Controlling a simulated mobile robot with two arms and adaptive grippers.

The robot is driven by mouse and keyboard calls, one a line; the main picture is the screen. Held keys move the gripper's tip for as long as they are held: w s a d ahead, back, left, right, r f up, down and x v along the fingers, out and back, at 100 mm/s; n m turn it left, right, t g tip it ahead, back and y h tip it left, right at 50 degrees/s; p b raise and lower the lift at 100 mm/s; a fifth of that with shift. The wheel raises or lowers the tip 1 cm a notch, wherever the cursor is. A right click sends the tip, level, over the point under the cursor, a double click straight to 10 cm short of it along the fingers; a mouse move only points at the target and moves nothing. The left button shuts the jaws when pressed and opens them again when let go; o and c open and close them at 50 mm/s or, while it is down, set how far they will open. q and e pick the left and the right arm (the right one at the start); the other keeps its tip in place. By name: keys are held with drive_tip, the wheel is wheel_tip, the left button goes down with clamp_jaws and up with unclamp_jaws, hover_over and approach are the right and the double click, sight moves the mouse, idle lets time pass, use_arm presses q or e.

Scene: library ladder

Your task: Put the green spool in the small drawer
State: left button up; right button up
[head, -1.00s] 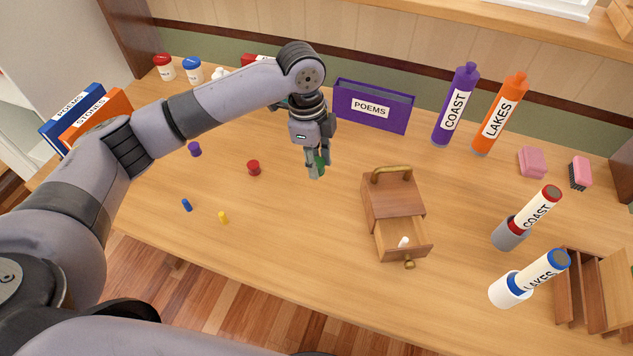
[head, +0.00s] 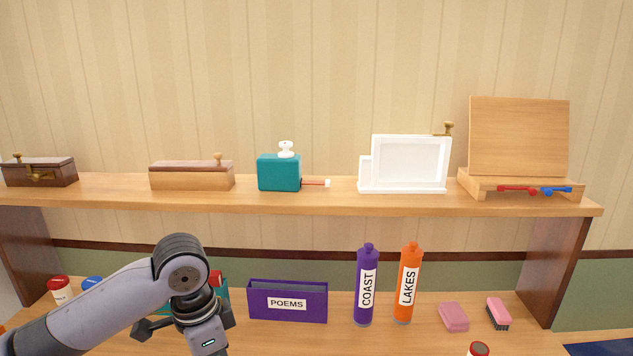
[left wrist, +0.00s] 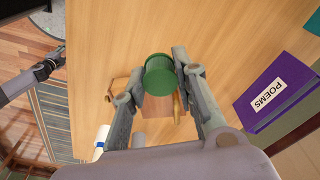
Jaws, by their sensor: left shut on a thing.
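The green spool (left wrist: 159,75) is between the fingers of my left gripper (left wrist: 160,82) in the left wrist view, and the gripper is shut on it. The spool is over the wooden table. A small wooden cabinet (left wrist: 156,112) with a brass handle (left wrist: 178,104) shows behind and below the spool, partly hidden by it and the fingers. How far its drawer stands open is hard to tell here. In the head view my left arm shows, but its fingertips are below the frame. My right gripper (left wrist: 47,66) shows small at the left of the wrist view, its jaws unclear.
A purple POEMS box (head: 288,302), a purple COAST bottle (head: 367,286) and an orange LAKES bottle (head: 408,284) stand at the table's back. A shelf (head: 330,202) with several objects runs above the table.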

use_arm(q)
drive_tip(key=s+a+r+n+t, duration=0.1)
drive_tip(key=s+a+n, duration=0.1)
drive_tip(key=s+n, duration=0.4)
drive_tip(key=n, duration=0.5)
drive_tip(key=shift+s+a+r+n+y, duration=0.25)
drive_tip(key=shift+s+n+y, duration=0.05)
drive_tip(key=shift+y, duration=0.1)
drive_tip(key=shift+w, duration=0.1)
